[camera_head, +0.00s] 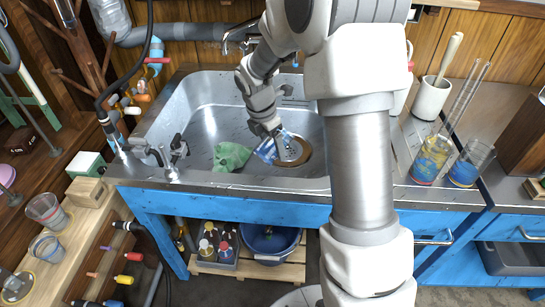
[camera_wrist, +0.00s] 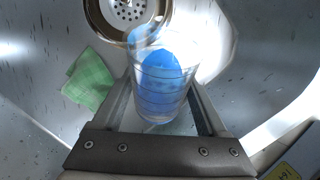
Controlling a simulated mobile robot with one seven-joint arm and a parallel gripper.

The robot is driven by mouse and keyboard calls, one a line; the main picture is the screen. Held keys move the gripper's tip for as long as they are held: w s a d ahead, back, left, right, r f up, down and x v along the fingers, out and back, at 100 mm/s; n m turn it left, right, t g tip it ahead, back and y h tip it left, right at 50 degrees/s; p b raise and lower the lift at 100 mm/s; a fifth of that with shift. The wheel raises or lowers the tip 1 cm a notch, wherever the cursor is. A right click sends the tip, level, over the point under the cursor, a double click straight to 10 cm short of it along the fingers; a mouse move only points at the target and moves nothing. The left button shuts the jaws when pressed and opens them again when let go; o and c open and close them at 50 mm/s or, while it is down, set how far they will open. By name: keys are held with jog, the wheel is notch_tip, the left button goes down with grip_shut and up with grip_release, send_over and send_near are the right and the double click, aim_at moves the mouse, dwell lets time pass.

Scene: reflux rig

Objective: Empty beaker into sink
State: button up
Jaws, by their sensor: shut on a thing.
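The beaker (camera_wrist: 160,108) is clear glass with ring markings, and blue shows inside it. My gripper (camera_head: 268,135) is shut on it, with one finger on each side. In the head view, the beaker (camera_head: 267,152) is tilted, low inside the metal sink (camera_head: 205,110). In the wrist view, its mouth is toward the round drain (camera_wrist: 127,10), and blue reaches the rim. I cannot tell whether liquid is leaving it. The drain also shows beside the beaker in the head view (camera_head: 302,148).
A green cloth (camera_head: 230,156) lies in the sink, left of the beaker. A faucet (camera_head: 240,33) stands at the sink's back. Glassware with yellow and blue contents (camera_head: 432,158) and a white mortar (camera_head: 431,98) stand on the counter at right. Valves (camera_head: 172,155) stand at the sink's front left.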

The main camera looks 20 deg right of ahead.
jog(key=shift+w+f, duration=0.1)
jog(key=shift+f, duration=0.3)
jog(key=shift+d+r+y+p, duration=0.1)
jog(key=shift+r+y+p, duration=0.4)
jog(key=shift+p, duration=0.7)
jog(key=shift+f, duration=0.1)
jog(key=shift+g+y, duration=0.3)
jog(key=shift+d+r+g+y+p, duration=0.1)
jog(key=shift+r+g+y+p, duration=0.3)
jog(key=shift+r+y+p, duration=0.75)
jog(key=shift+w+d+r+g+y+p, duration=0.15)
jog(key=shift+y+p, duration=0.25)
jog(key=shift+p, duration=0.55)
jog(key=shift+s+f+g+y+p, duration=0.15)
jog(key=shift+y+p, duration=0.2)
jog(key=shift+p, duration=0.6)
jog(key=shift+w+d+r+y+p, duration=0.15)
jog(key=shift+r+y+p, duration=0.15)
jog(key=shift+p, duration=0.3)
